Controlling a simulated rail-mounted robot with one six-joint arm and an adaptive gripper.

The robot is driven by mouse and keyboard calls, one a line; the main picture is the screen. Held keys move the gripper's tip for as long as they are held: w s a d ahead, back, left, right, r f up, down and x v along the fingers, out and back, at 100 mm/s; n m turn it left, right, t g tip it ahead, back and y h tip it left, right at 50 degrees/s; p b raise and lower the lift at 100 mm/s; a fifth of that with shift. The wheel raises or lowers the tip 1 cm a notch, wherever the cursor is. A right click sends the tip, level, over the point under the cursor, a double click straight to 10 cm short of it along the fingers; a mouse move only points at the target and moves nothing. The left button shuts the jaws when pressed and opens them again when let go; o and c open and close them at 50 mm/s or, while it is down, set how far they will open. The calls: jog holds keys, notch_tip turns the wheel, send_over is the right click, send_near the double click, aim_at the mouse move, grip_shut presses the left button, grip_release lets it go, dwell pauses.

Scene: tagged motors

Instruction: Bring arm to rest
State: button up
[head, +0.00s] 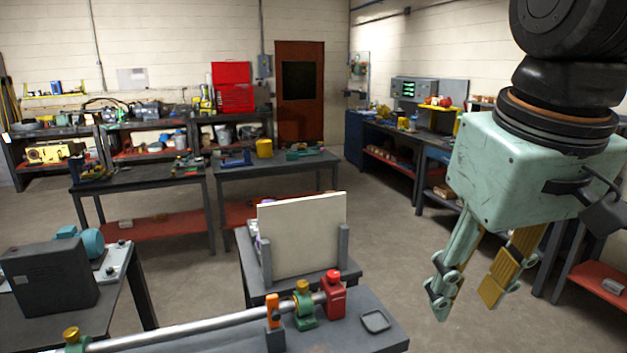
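My gripper (468,290) hangs at the right of the head view, below a worn mint-green housing (505,170) and my dark wrist joint. Its two fingers, with yellow pads, point down and stand apart with a gap between them. Nothing shows between the fingers, and they touch nothing. It is in the air above the floor, to the right of the near workbench. No tagged motor is in its hold.
A near bench (385,338) carries a long metal rod (190,329), a red block (334,292) and a small dark tray (375,320). Behind it a white panel (302,238) stands upright. A teal motor (92,243) sits at left. Open floor (420,240) lies around the gripper.

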jog(key=s+f+m+t+b, duration=0.1)
jog(key=s+f, duration=0.4)
jog(key=s, duration=0.4)
jog(key=shift+s+d+m, duration=0.25)
jog(key=shift+d+m, duration=0.15)
jog(key=shift+d, duration=0.05)
dwell(0.8)
notch_tip(320, 180, down, 13)
jog(key=b, duration=1.3)
jog(key=shift+r, duration=0.1)
